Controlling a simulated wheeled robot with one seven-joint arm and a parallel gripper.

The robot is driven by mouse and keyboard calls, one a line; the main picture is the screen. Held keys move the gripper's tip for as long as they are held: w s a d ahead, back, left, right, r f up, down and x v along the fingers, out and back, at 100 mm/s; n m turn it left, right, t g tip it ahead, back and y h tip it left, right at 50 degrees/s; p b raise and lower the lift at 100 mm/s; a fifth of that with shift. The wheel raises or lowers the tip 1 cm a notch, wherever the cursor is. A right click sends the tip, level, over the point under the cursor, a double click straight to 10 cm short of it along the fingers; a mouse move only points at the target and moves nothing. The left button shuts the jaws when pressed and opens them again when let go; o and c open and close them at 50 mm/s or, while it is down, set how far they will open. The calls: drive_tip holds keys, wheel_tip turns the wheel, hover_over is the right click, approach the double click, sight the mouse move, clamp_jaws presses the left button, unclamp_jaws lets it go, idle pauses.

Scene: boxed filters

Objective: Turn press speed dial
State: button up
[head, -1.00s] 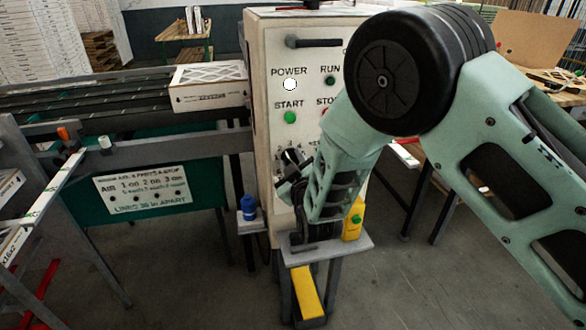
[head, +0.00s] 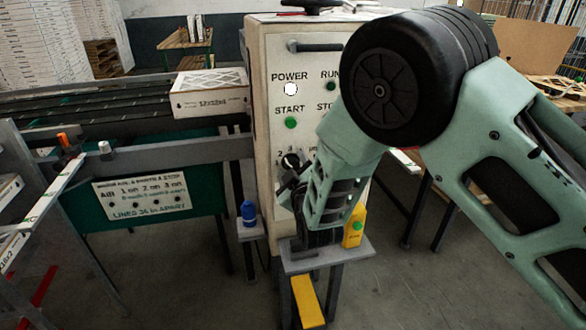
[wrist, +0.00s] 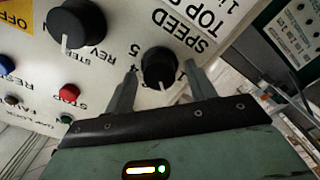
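The press speed dial (wrist: 159,68) is a black round knob with a white pointer line, on the white panel beside the word SPEED in the wrist view. My gripper (wrist: 160,82) is open, with one finger on each side of the dial. I cannot tell whether the fingers touch it. In the head view my gripper (head: 298,190) is at the lower part of the control cabinet (head: 262,130), and my arm covers much of the panel.
Another black knob (wrist: 78,28) and a red button (wrist: 69,92) sit left of the gripper in the wrist view. A small shelf (head: 345,252) with a yellow bottle (head: 354,226) is below the gripper. A blue bottle (head: 248,213) and the conveyor (head: 100,105) are at left.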

drive_tip(key=shift+s+f, duration=0.1)
drive_tip(key=b+v, duration=0.4)
drive_tip(key=v, duration=1.3)
drive_tip(key=shift+s, duration=0.1)
drive_tip(key=s+m+g, duration=0.4)
drive_tip(key=s+g, duration=0.5)
drive_tip(key=g, duration=0.2)
drive_tip(key=s+d+r+g+h, duration=0.2)
drive_tip(key=s+d+g+h, duration=0.2)
drive_tip(key=s+d, duration=0.8)
drive_tip(key=shift+s+r+m+g, duration=0.35)
drive_tip(key=shift+s+g, duration=0.45)
drive_tip(key=shift+g, duration=0.4)
